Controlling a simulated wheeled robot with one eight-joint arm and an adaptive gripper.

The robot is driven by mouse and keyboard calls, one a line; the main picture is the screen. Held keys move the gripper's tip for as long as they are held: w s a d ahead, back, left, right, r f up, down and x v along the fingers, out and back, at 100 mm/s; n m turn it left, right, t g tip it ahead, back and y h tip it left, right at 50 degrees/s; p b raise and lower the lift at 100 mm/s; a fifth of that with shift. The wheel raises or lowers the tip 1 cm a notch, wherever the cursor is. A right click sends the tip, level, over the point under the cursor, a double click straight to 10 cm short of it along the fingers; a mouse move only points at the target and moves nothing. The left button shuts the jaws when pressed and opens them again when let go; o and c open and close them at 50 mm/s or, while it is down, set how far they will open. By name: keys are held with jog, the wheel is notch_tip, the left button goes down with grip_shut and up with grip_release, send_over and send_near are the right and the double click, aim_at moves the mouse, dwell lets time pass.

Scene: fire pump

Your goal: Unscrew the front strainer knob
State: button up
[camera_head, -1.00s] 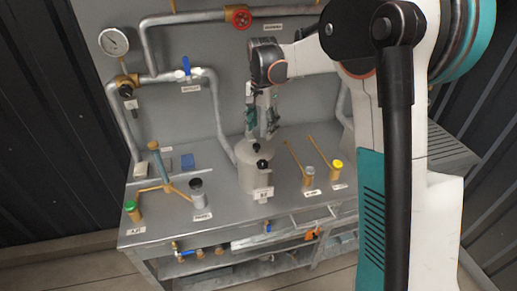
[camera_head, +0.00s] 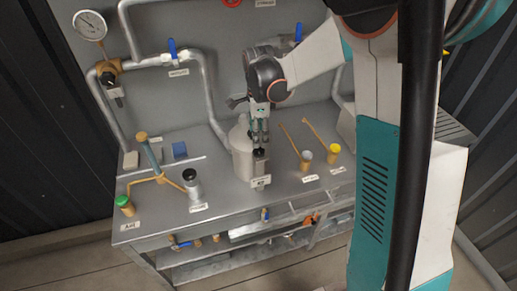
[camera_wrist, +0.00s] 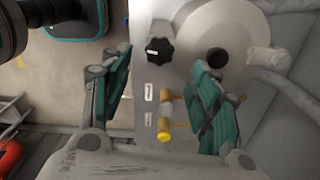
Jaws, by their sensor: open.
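The front strainer knob (camera_head: 260,152) is black and sits on a small block at the front of the grey strainer tank (camera_head: 241,150). In the wrist view the knob (camera_wrist: 159,50) is a dark star shape, lying between my two fingers in the picture. A second black knob (camera_wrist: 217,58) shows on the tank's lid, to its right. My gripper (camera_head: 261,138) points down just above the front knob. In the wrist view my gripper (camera_wrist: 160,68) has its teal fingers spread, with nothing between the pads. I see no contact with the knob.
Yellow-capped (camera_head: 333,149) and grey-capped (camera_head: 306,157) fittings with long handles stand right of the tank. A black-capped cylinder (camera_head: 191,184) and a green-capped fitting (camera_head: 124,204) stand left. Pipes and a gauge (camera_head: 90,25) are behind. The bench top (camera_head: 228,198) is clear in front.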

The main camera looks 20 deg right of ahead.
aim_at(259, 150)
notch_tip(259, 150, down, 7)
jog(key=shift+f+b, duration=0.15)
jog(key=shift+b, duration=0.35)
jog(key=shift+c, duration=0.2)
jog(key=c, duration=1)
